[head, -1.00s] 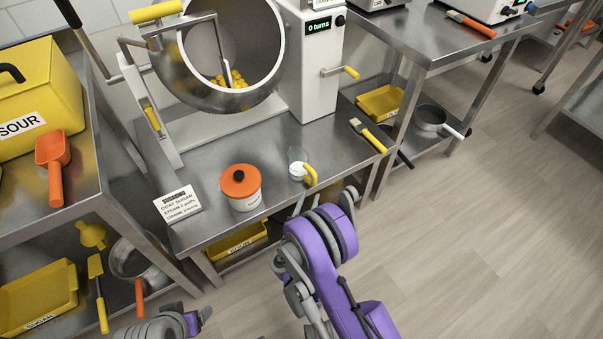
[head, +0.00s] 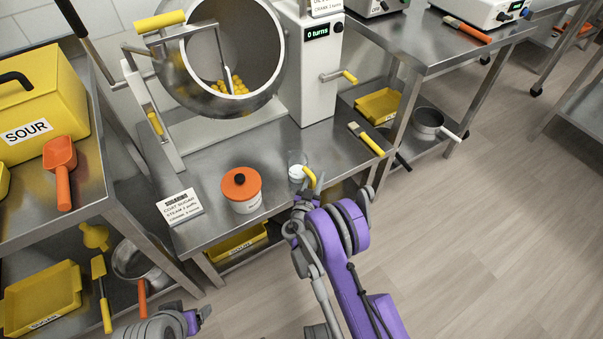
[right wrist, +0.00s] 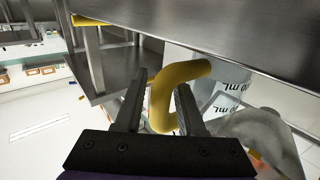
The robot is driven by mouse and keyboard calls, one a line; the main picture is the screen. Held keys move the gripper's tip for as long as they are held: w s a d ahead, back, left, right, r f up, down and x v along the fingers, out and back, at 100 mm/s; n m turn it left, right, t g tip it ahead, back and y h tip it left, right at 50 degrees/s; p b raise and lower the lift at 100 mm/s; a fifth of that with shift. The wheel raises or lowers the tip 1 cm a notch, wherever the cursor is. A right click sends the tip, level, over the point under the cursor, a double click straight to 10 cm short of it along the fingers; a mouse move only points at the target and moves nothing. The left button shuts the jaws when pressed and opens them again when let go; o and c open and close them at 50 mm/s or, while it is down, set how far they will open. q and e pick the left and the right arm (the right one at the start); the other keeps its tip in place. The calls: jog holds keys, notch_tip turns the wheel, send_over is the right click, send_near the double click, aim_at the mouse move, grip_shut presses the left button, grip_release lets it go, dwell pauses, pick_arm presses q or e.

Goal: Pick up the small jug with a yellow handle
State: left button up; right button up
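The small clear jug (head: 296,166) with a yellow handle (head: 310,178) stands upright near the front edge of the steel table, with white contents low inside. My right gripper (head: 306,196) is at the handle side. In the right wrist view the fingers of my right gripper (right wrist: 162,82) are apart, with the yellow handle (right wrist: 161,105) between them; I see no clear grip on it. The jug's marked body (right wrist: 222,95) shows partly behind the right finger. My left gripper (head: 195,318) is at the bottom edge, away from the jug, its opening unclear.
A white tub with an orange lid (head: 241,186) and a sign card (head: 179,207) stand left of the jug. A yellow-handled brush (head: 366,139) lies to the right. The tilted pan machine (head: 225,65) stands behind. The table's front edge is close to my right gripper.

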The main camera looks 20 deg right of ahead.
grip_shut()
dwell(1.4)
